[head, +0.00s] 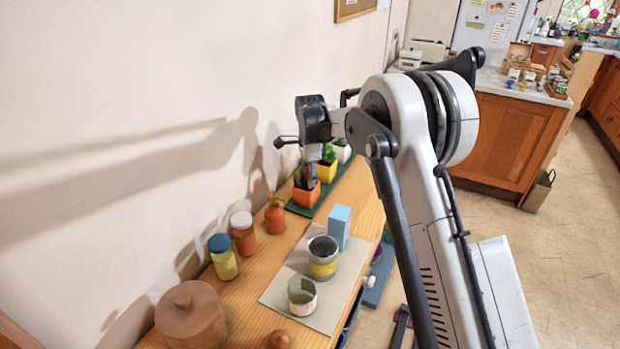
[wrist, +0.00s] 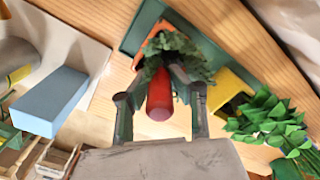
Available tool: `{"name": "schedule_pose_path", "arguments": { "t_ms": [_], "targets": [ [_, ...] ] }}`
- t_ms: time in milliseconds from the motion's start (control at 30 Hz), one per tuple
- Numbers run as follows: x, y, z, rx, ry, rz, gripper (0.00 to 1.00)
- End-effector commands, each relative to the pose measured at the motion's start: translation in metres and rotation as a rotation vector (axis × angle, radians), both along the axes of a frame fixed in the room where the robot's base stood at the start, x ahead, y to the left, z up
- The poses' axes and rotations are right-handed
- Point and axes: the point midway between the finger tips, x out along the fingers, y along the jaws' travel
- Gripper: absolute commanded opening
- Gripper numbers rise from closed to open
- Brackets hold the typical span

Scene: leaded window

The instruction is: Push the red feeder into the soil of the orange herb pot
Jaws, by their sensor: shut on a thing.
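My gripper (wrist: 161,108) is shut on the red feeder (wrist: 159,97), which stands between the two fingers in the wrist view. The far end of the feeder is hidden among the dark green leaves of the orange herb pot (wrist: 163,33). I cannot tell whether its tip touches the soil, which is hidden. In the head view my gripper (head: 309,178) is over the orange herb pot (head: 306,194), and the feeder cannot be made out there.
A yellow pot (head: 327,172) and a white pot (head: 342,152) stand behind the orange one on a green tray (head: 326,195). A red-orange bottle (head: 275,217) stands close on the left. A blue block (head: 339,227) and a yellow-banded tin (head: 322,260) stand in front.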

Motion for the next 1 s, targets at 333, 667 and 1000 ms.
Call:
{"name": "schedule_pose_path", "arguments": {
  "t_ms": [333, 667, 1000],
  "targets": [
    [0.000, 0.000, -0.006, 0.000, 0.000, 0.000, 0.27],
    [0.000, 0.000, -0.006, 0.000, 0.000, 0.000, 0.41],
    [0.000, 0.000, 0.028, 0.000, 0.000, 0.000, 0.41]
  ]
}}
